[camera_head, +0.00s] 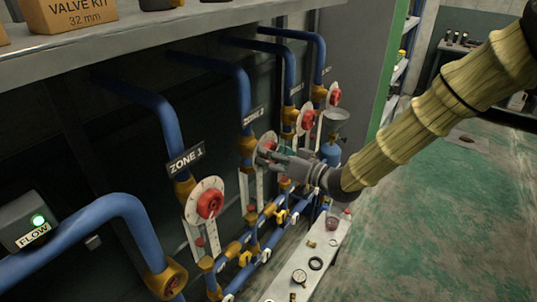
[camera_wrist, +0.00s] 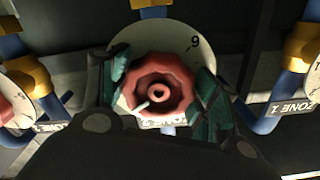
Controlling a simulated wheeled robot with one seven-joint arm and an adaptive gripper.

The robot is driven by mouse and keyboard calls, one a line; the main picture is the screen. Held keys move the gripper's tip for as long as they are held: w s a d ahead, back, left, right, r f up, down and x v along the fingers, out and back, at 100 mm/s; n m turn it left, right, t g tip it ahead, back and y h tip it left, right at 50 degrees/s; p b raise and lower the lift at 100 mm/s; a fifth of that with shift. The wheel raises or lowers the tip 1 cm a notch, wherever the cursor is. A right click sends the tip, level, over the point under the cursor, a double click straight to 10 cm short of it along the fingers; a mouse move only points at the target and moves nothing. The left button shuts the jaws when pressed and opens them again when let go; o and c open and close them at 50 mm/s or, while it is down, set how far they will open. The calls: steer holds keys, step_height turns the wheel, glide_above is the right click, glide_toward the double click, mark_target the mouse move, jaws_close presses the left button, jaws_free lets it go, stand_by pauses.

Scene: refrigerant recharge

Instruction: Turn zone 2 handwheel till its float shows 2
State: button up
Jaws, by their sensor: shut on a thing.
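The zone 2 handwheel (camera_wrist: 158,88) is a red lobed knob in front of a pale round dial (camera_wrist: 124,52) in the wrist view. My gripper (camera_wrist: 162,92) is shut on it, with one green-padded finger on each side. In the head view, my gripper (camera_head: 268,157) reaches the wheel from the right and covers part of it. The ZONE 2 label (camera_head: 252,117) is above it. A pale scale with a red float (camera_head: 251,208) stands below the wheel. Its reading is too small to tell. A dial digit shows, 6 or 9.
The zone 1 handwheel (camera_head: 210,203) is at the near left; more red wheels (camera_head: 308,119) stand farther back. Blue pipes and yellow valves run below. A white bench (camera_head: 322,262) holds small parts. A shelf (camera_head: 150,45) overhangs the pipes. The green floor at right is open.

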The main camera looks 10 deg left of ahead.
steer(key=shift+w+r, duration=0.1)
stand_by(0.3)
steer(key=o, duration=1)
steer(key=shift+o, duration=0.2)
steer(key=v, duration=1.2)
